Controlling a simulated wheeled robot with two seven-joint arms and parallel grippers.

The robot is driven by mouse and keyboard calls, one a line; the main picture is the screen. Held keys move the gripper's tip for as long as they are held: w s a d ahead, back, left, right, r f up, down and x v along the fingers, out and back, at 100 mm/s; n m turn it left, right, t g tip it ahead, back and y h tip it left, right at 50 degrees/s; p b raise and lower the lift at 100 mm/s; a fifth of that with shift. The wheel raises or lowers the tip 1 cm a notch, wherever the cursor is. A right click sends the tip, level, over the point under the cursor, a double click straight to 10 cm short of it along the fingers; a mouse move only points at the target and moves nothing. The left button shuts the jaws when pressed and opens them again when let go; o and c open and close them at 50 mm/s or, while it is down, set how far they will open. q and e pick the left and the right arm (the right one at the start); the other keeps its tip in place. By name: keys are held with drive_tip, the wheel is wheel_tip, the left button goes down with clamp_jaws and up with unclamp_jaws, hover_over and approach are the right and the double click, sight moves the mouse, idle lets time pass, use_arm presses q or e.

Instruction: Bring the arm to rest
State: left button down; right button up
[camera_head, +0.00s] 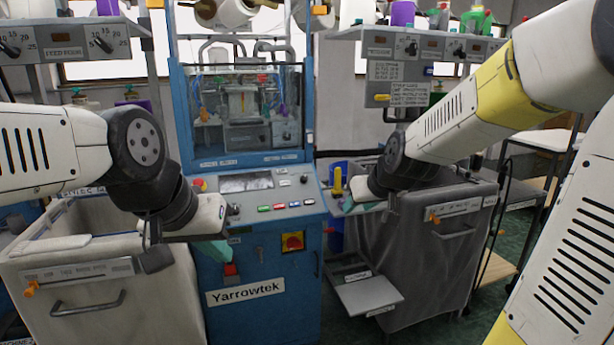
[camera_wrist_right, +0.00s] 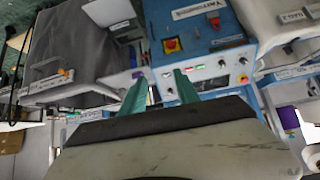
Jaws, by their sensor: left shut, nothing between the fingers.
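My left arm (camera_head: 60,155) comes in from the left and reaches in front of the blue Yarrowtek machine (camera_head: 247,325). Its gripper (camera_head: 228,262) points down with green fingers, shut and empty, by the machine's front below the control panel (camera_head: 262,200). My right arm (camera_head: 455,120) comes in from the upper right. Its gripper (camera_head: 347,204) is at the right end of the panel, partly hidden by the wrist. In the right wrist view the two green fingers (camera_wrist_right: 158,85) stand apart with nothing between them. The panel and a red-yellow switch (camera_wrist_right: 171,45) show beyond them.
A pale bin (camera_head: 110,310) stands at the left and a grey bin (camera_head: 425,275) at the right, close below my wrists. A yellow-handled lever (camera_head: 338,180) stands beside the right gripper. A small step (camera_head: 368,293) sticks out low between machine and grey bin.

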drive_tip(key=s+d+r+m+g, duration=0.1)
drive_tip(key=s, duration=1)
drive_tip(key=s+r+m+g, duration=0.1)
drive_tip(key=s+r, duration=0.1)
drive_tip(key=s, duration=0.9)
drive_tip(key=shift+d, duration=0.4)
